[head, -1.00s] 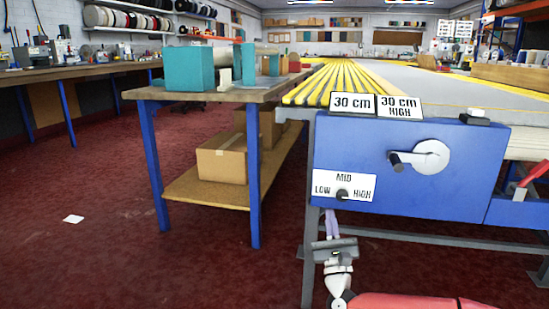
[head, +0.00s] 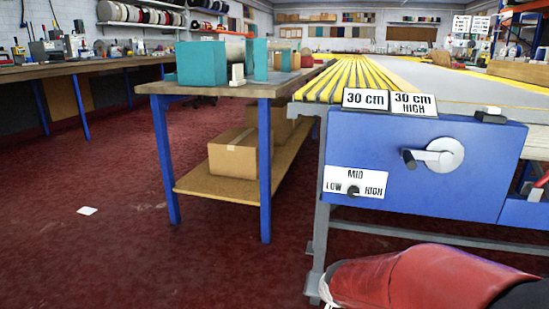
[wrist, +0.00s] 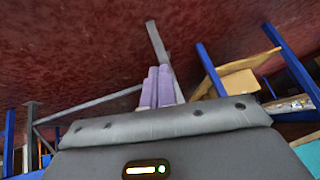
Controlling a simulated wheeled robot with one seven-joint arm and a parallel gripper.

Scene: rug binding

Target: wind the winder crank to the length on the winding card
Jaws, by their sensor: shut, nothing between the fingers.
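The winder crank, a pale disc with a dark handle (head: 440,154), is on the front of the blue winder box (head: 470,190). Its handle points left. A winding card reading "30 cm" (head: 365,98) stands on top of the box, beside a second card reading "30 cm HIGH" (head: 414,104). A selector knob (head: 353,190) sits on a plate marked LOW, MID, HIGH (head: 374,178) low on the box. My gripper's two lilac fingers (wrist: 157,88) show together and shut in the wrist view, empty and away from the crank. The head view does not show them.
A wooden bench (head: 220,88) with teal blocks (head: 202,64) stands left of the winder. A cardboard box (head: 240,155) sits on its lower shelf. The striped table (head: 350,75) runs back behind the winder. Red floor at the left is mostly clear, with a white scrap (head: 87,211).

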